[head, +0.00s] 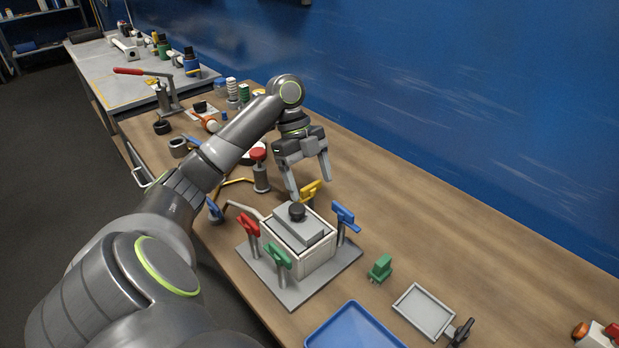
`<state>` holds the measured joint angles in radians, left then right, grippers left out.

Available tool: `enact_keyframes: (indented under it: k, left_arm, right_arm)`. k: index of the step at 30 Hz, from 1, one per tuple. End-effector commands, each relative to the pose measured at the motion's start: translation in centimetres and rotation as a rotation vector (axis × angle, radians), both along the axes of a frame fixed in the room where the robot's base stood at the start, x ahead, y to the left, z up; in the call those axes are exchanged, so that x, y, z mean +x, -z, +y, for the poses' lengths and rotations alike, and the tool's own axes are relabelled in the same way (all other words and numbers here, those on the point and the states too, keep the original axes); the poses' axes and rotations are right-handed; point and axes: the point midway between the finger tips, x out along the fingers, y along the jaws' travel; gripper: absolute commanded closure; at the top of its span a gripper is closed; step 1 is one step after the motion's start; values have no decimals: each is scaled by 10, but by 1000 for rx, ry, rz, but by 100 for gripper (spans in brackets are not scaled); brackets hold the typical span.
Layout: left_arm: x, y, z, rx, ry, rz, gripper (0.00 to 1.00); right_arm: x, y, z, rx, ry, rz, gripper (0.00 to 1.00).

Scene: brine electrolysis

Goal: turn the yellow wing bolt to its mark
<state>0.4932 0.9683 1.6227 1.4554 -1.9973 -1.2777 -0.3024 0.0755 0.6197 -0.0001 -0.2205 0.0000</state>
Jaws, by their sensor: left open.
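The yellow wing bolt (311,190) stands at the far side of a square fixture, whose grey base plate (291,294) lies on the wooden bench. A white box with a grey lid (306,224) and a black knob sits in the middle. A red wing bolt (247,223), a green one (277,255) and a blue one (345,215) stand around it. My left gripper (309,188) is open and points down, with its fingertips close to the yellow wing bolt. I cannot tell whether they touch it. The bolt's mark is not discernible. My right gripper is not in view.
A blue tray (352,334), a small grey tray (424,311) and a green block (380,268) lie to the right of the fixture. The bench on the right is mostly clear beside a blue wall (450,110).

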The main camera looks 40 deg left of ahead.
Motion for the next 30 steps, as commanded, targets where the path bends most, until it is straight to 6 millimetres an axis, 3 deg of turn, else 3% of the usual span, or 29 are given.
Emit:
enact_keyframes:
  k: [6, 16, 23, 30]
  left_arm:
    - [0, 0, 0, 0, 0, 0, 26]
    - [0, 0, 0, 0, 0, 0, 68]
    - [0, -2, 0, 1, -18, 0, 68]
    - [-2, -6, 0, 0, -125, 3, 68]
  right_arm:
    - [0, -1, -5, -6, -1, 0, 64]
    - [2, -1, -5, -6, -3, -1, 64]
    - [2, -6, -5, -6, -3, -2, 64]
    - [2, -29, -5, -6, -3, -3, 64]
